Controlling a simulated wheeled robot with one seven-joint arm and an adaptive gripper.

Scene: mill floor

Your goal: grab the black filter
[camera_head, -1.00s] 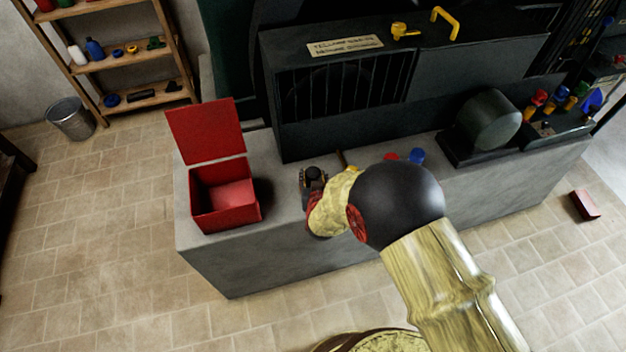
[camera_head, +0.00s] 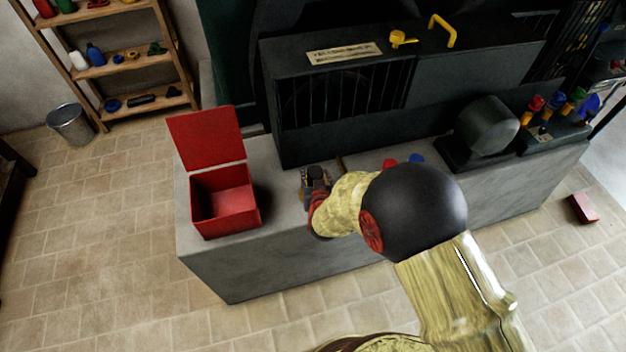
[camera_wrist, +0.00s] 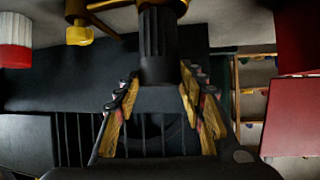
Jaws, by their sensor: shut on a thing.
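The black filter (camera_head: 315,173) is a small dark cylinder above the grey bench, to the right of the open red box. In the wrist view the ribbed black filter (camera_wrist: 158,45) stands between the two yellow-padded fingers. My gripper (camera_wrist: 158,88) is shut on it. In the head view my gripper (camera_head: 314,188) is partly hidden by my own wrist. Whether the filter still touches the bench cannot be told.
The red box (camera_head: 225,212) stands open, lid raised, at the bench's (camera_head: 275,258) left end. A dark machine (camera_head: 340,105) with a grille stands behind. Red (camera_head: 389,163) and blue (camera_head: 416,158) caps lie right of my gripper. A grey motor (camera_head: 487,126) stands farther right.

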